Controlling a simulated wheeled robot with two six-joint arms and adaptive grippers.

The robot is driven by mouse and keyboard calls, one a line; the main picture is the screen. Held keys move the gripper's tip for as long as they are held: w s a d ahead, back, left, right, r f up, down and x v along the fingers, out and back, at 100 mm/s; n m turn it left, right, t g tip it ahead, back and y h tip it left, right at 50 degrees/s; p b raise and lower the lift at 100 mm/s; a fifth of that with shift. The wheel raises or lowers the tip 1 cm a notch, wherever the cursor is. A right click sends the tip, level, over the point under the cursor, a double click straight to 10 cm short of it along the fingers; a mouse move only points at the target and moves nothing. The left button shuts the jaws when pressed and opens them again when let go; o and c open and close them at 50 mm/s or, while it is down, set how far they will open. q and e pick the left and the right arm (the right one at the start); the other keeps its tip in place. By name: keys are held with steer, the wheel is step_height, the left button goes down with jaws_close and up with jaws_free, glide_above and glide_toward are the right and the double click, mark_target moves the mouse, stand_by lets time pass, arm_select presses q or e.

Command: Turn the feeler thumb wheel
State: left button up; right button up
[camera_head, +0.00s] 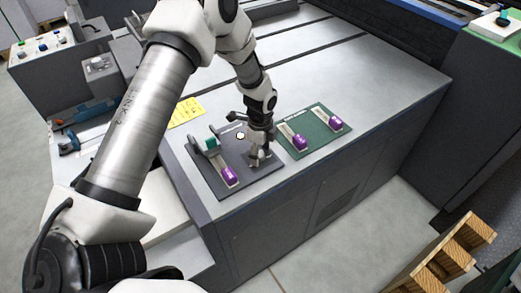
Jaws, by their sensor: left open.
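My left gripper (257,158) is open and points down over the right part of a dark grey mat (237,188) on the machine's table top. Its fingertips are low, close to a small part that they mostly hide. I cannot tell whether they touch it. The mat also bears a purple-ended unit (229,175), a teal-green piece (211,143) in a grey bracket and a small pale yellow knob (241,135). I cannot tell for sure which part is the feeler thumb wheel. My right gripper is not in view.
A green mat (316,147) to the right bears two purple-ended units (300,142) (335,124). A yellow note (186,111) lies behind the grey mat. A control box (42,50) stands at upper left. A wooden pallet (445,258) is on the floor at lower right. The table's right side is clear.

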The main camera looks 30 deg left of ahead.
arm_select(q)
steer(key=shift+s+r, duration=0.3)
steer(key=shift+s, duration=0.05)
steer(key=shift+c, duration=0.9)
steer(key=shift+s+a+r, duration=0.1)
steer(key=shift+s, duration=0.05)
steer(key=c, duration=1)
steer(key=shift+o, duration=0.2)
steer(key=m, duration=0.4)
steer(key=shift+f, duration=0.2)
